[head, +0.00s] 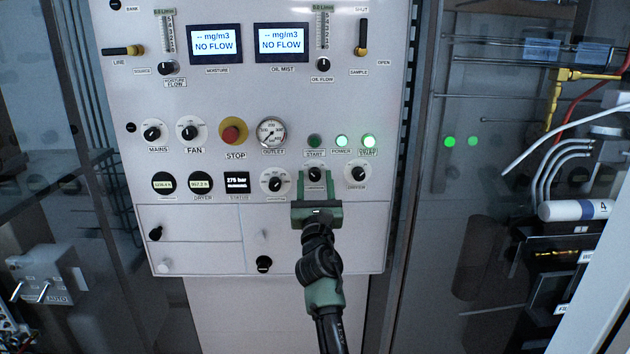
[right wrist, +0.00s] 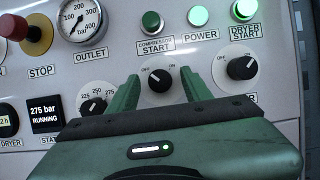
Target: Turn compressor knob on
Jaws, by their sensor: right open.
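The compressor knob (right wrist: 160,80) is a black dial on a white round plate marked OFF and ON, below the green COMPRESSOR START button (right wrist: 152,23). Its white mark appears to point up-left, towards OFF. In the head view the knob (head: 315,175) shows just above my right gripper (head: 316,188). In the right wrist view my right gripper (right wrist: 160,76) is open, with one green finger on each side of the knob. A gap shows between fingers and knob; contact is not visible. The knob's lower part is close to the gripper body. My left gripper is not in view.
The dryer knob (right wrist: 242,68) is close right of the right finger, and a pressure selector knob (right wrist: 93,106) is close left. The red STOP button (head: 234,134), outlet gauge (head: 272,133) and lit green lamps (head: 368,141) are above. Two displays (head: 281,43) read NO FLOW.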

